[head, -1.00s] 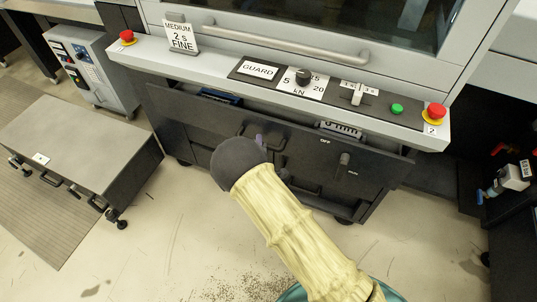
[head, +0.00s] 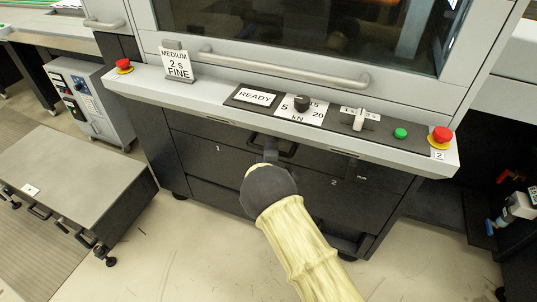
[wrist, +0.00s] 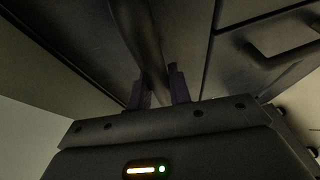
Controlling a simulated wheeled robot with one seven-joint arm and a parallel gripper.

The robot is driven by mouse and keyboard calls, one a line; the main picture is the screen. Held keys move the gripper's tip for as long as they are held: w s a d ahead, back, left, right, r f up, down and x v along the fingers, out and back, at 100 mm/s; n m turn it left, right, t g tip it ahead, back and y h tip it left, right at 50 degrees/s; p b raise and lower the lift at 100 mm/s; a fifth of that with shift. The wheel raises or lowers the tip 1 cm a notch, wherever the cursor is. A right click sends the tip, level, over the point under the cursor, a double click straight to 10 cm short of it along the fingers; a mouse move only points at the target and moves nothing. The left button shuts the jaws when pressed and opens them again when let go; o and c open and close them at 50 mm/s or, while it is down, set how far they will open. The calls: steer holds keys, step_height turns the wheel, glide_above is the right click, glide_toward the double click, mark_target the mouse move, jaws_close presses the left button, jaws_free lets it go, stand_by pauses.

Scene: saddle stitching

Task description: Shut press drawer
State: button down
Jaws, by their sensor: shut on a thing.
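The press drawer (head: 222,138) is a wide dark front under the press's light grey control ledge. It looks flush with the cabinet, and its inside is hidden. My gripper (head: 270,153) is at the drawer's dark handle (head: 287,149), with my cream-sleeved arm coming from below. In the wrist view my gripper (wrist: 159,86) has its two purple-grey fingers on either side of the dark handle bar (wrist: 149,45), shut on it. The display sign on the ledge (head: 255,97) reads READY.
The ledge carries a knob (head: 302,103), a green button (head: 400,133) and red stop buttons, one at the right (head: 441,135). A low grey cart (head: 75,175) stands at left. Floor in front is clear. Another dark handle (wrist: 285,40) shows in the wrist view.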

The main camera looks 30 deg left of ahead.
steer(key=shift+w+r, duration=0.15)
steer(key=shift+w, duration=0.05)
steer(key=c, duration=1.7)
jaws_free()
steer(key=o, duration=0.4)
steer(key=shift+w+f, duration=0.15)
steer(key=shift+f, duration=0.05)
steer(key=shift+r, duration=0.1)
steer(key=v, duration=1.7)
steer(key=shift+s+d, duration=0.2)
steer(key=shift+s, duration=0.1)
